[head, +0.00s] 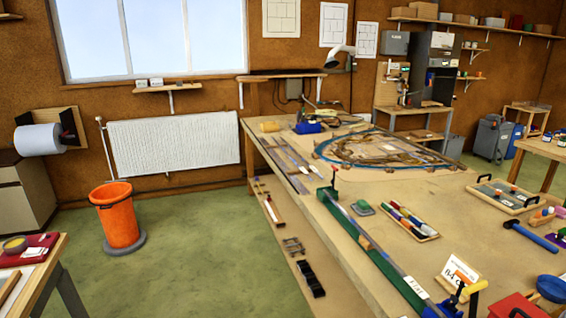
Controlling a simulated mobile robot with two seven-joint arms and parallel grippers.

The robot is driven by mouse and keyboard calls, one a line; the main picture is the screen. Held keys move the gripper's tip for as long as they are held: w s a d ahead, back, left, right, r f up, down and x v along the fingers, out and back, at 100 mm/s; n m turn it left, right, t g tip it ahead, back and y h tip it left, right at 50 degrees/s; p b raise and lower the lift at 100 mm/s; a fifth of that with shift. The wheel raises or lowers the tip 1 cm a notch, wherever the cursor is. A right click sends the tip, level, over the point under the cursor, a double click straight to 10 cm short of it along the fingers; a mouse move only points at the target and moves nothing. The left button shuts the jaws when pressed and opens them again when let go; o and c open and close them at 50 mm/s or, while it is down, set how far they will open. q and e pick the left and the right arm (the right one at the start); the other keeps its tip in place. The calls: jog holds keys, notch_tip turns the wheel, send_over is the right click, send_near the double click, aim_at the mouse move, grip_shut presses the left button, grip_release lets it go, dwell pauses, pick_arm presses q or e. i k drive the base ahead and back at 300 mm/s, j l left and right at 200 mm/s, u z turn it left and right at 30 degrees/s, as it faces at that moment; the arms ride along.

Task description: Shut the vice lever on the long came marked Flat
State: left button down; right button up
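A long green channel (378,262) runs along the left edge of the big workbench, with a thin grey strip, seemingly the long came (370,240), lying in it. A small white tag reading what looks like FLAT (415,286) is at its near end. A vice with a yellow-handled lever (474,287) stands beside that near end, at the bottom of the view; its jaws are too small and cut off to tell whether they are shut. A green block with a dark upright lever (334,178) is at the far end. Neither of my grippers is in view.
The workbench (300,222) carries a leaded panel (385,148) at the back, a tray of coloured-handled tools (410,222), a printed card (460,272), a blue-handled hammer (530,236) and a red box (517,306). An orange bin (117,217) stands on clear green floor to the left.

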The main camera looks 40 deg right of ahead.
aim_at(335, 169)
jog(key=i+z, duration=0.25)
jog(key=z, duration=0.25)
jog(key=i+j+z, duration=0.1)
jog(key=i+z, duration=0.15)
jog(key=z, duration=0.2)
jog(key=i+j+z, duration=0.2)
jog(key=z, duration=0.3)
jog(key=i+j+z, duration=0.2)
jog(key=z, duration=0.15)
jog(key=i+j+z, duration=0.35)
jog(key=j+z, duration=0.2)
jog(key=z, duration=0.15)
jog(key=i+j+z, duration=0.25)
jog(key=j+z, duration=0.2)
jog(key=j, duration=0.2)
jog(key=j+z, duration=0.35)
jog(key=j, duration=0.3)
jog(key=i+j+z, duration=0.15)
jog(key=j, duration=0.3)
